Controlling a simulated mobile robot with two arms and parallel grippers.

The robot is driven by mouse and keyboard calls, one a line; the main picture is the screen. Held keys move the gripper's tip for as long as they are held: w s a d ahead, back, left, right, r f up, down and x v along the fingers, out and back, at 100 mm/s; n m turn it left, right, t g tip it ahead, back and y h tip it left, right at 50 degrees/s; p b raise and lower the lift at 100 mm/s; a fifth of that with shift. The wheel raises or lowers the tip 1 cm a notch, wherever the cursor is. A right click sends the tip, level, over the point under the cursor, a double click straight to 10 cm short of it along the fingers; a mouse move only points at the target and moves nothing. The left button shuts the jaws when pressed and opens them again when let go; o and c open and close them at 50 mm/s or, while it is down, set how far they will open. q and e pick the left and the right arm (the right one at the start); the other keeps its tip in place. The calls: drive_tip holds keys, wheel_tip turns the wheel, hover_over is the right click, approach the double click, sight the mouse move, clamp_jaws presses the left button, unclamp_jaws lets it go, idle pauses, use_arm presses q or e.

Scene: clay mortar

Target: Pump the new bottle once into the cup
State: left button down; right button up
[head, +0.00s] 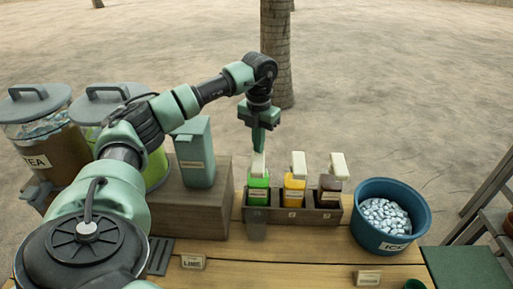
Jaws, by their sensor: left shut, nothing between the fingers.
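A green bottle (258,187) with a white pump head (258,166) stands in the left slot of a wooden rack. A yellow bottle (294,188) and a brown bottle (329,189), both with white pump heads, stand to its right. A clear cup (256,226) seems to stand just in front of the green bottle; its outline is faint. My left gripper (259,145) is shut and empty, pointing down right above the green bottle's pump head. I cannot tell whether it touches the pump. My right gripper is out of view. Nothing marks which bottle is new.
A blue ice tub (364,230) stands right of the wooden rack (318,216). A teal box (195,160) stands on a wooden block (195,212) at left, near a tea jar (45,145). Small label signs (193,262) stand on the wooden counter (290,262). The front middle is mostly clear.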

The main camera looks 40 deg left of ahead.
use_arm(q)
drive_tip(key=shift+f+b, duration=0.7)
drive_tip(key=shift+f, duration=0.75)
drive_tip(key=shift+r, duration=0.1)
drive_tip(key=shift+r+p, duration=1.55)
drive_tip(key=shift+r, duration=0.15)
wheel_tip(320, 180, up, 6)
drive_tip(key=p, duration=0.5)
